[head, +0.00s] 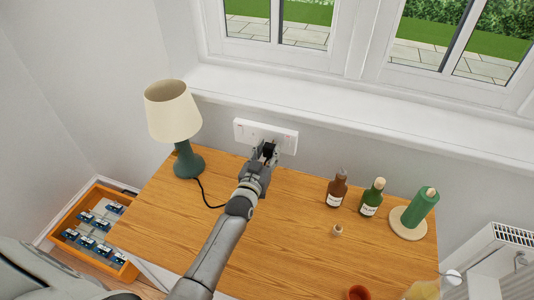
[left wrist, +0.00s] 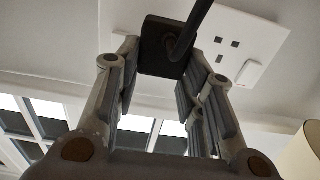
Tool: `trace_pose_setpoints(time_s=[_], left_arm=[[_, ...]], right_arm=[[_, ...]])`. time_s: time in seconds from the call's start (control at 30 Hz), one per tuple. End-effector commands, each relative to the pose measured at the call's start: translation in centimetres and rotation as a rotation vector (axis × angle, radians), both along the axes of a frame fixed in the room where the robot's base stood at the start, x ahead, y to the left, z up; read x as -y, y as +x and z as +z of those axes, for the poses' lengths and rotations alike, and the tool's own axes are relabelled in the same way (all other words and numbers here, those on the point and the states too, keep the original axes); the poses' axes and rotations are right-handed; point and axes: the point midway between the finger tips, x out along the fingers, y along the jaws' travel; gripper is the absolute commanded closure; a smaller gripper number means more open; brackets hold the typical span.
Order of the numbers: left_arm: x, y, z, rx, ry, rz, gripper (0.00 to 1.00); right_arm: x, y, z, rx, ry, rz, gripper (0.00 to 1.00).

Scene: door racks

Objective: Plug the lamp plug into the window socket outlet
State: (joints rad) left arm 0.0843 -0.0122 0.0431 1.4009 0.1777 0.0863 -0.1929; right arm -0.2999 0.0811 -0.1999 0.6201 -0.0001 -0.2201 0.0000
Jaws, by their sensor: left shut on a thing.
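The black lamp plug (head: 268,149) is held between the fingertips of my left gripper (head: 265,157), right at the white double window socket outlet (head: 248,131) on the wall below the sill. In the left wrist view the plug (left wrist: 160,45) sits between both fingers, with its dark cable running upward. The outlet plate (left wrist: 262,42) is behind it, with one set of holes and a switch uncovered beside the plug. The plug's pins are hidden, so I cannot tell whether they are in the holes. The lamp (head: 173,115) stands upright on the table's left. My right gripper is out of view.
The wooden table (head: 280,230) carries a brown bottle (head: 337,190), a green bottle (head: 372,198), a green roll on a round base (head: 415,215) and a small cork-like piece (head: 337,230). The lamp cable (head: 204,196) lies left of my arm. The window sill (head: 340,115) juts above the outlet.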

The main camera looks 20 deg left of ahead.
Motion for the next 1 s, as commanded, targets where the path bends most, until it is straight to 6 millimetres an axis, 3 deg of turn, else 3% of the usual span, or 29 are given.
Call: trace_pose_setpoints(time_s=[1.0], left_arm=[[-0.1,2.6,0.0,0.001,0.000,0.000,0.92]], right_arm=[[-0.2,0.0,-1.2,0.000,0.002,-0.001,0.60]])
